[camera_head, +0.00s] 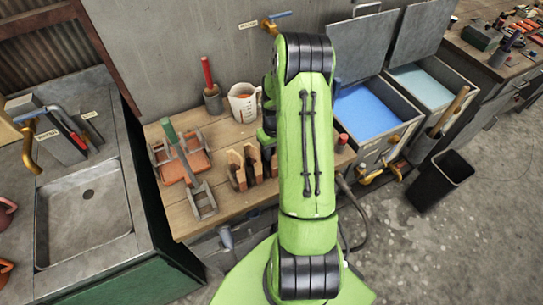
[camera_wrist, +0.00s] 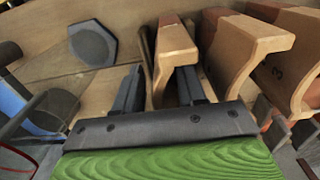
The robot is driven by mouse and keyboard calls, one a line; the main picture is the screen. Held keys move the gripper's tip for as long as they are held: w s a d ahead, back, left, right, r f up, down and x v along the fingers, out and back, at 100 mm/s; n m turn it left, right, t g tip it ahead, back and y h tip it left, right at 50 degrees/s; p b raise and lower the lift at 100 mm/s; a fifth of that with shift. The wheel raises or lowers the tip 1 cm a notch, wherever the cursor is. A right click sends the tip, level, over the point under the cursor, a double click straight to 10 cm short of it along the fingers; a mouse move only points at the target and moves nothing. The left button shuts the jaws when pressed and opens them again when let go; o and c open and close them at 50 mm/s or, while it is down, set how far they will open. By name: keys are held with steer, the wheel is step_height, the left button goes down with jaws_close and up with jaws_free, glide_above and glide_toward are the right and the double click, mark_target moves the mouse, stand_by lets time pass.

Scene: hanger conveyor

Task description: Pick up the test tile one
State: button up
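Three brown tiles with reddish upper faces stand in a row in the wrist view. The left tile (camera_wrist: 174,46) is between my gripper's fingers; its number is not legible. The middle tile (camera_wrist: 235,50) stands to its right, and the right tile (camera_wrist: 290,68) shows a "3". My gripper (camera_wrist: 162,72) is open, with one dark finger on each side of the left tile. A gap shows at the left finger; contact at the right finger cannot be told. In the head view, brown tiles (camera_head: 237,167) stand on the wooden bench, and my arm hides the gripper.
A sink (camera_head: 85,215) is at left; blue-filled bins (camera_head: 367,108) are at right. A dark hexagonal object (camera_wrist: 92,43) is left of the gripper.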

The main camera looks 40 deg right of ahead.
jaws_close()
steer(key=shift+r, duration=0.1)
step_height(320, 180, up, 10)
stand_by(0.5)
